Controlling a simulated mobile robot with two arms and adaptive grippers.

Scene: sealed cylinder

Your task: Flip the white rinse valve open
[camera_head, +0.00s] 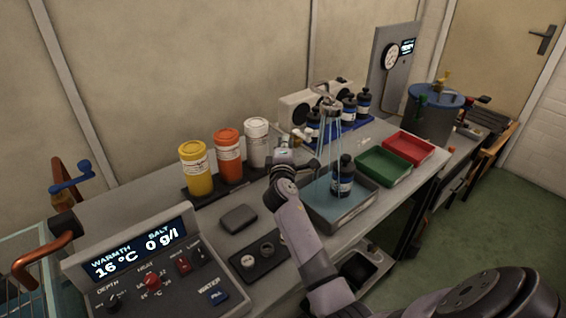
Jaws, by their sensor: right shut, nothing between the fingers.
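A metal rinse tap (326,100) stands behind the blue-grey basin (345,212). Thin pale-blue streams fall from it into the basin. A small white piece (301,133) beside the tap's left side looks like the rinse valve; its exact position is too small to tell. My right gripper (308,165) is shut and empty, just below and in front of that white piece, at the basin's back left. I cannot tell whether it touches the valve. A dark bottle (343,180) with a black cap stands upright in the basin, among the streams. My left gripper is out of view.
Yellow (197,172), orange (228,160) and white (257,145) jars stand left of my gripper. Green (384,165) and red (408,148) trays lie right of the basin. Several dark bottles (349,108) stand behind. A control panel (145,265) is at front left.

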